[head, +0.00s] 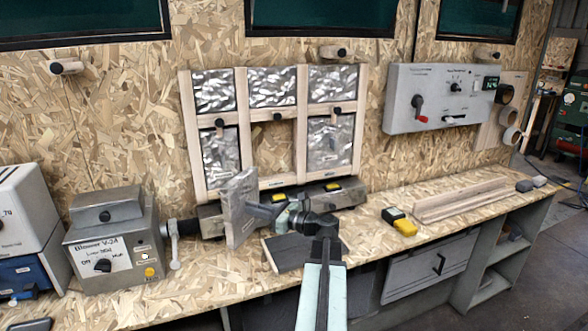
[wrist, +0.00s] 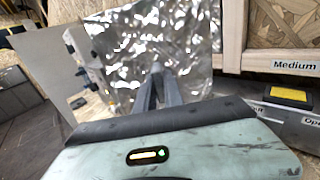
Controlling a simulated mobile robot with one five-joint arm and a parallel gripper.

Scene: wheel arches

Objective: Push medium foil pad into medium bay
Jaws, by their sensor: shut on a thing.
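A foil pad (head: 238,207) stands tilted above the bench, in front of the lower left of the wooden frame. Its crinkled silver face (wrist: 180,40) fills the upper middle of the wrist view. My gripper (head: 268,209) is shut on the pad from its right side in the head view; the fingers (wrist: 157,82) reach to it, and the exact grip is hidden. The medium bay (head: 275,150), the lower middle opening, shows bare chipboard. A "Medium" label (wrist: 294,66) is on the frame's bottom rail, right of the pad in the wrist view.
Foil pads fill the other bays, such as the lower right one (head: 330,145). The blower box (head: 112,245) stands left. Yellow and dark blocks (head: 404,227) and wooden strips (head: 465,200) lie right.

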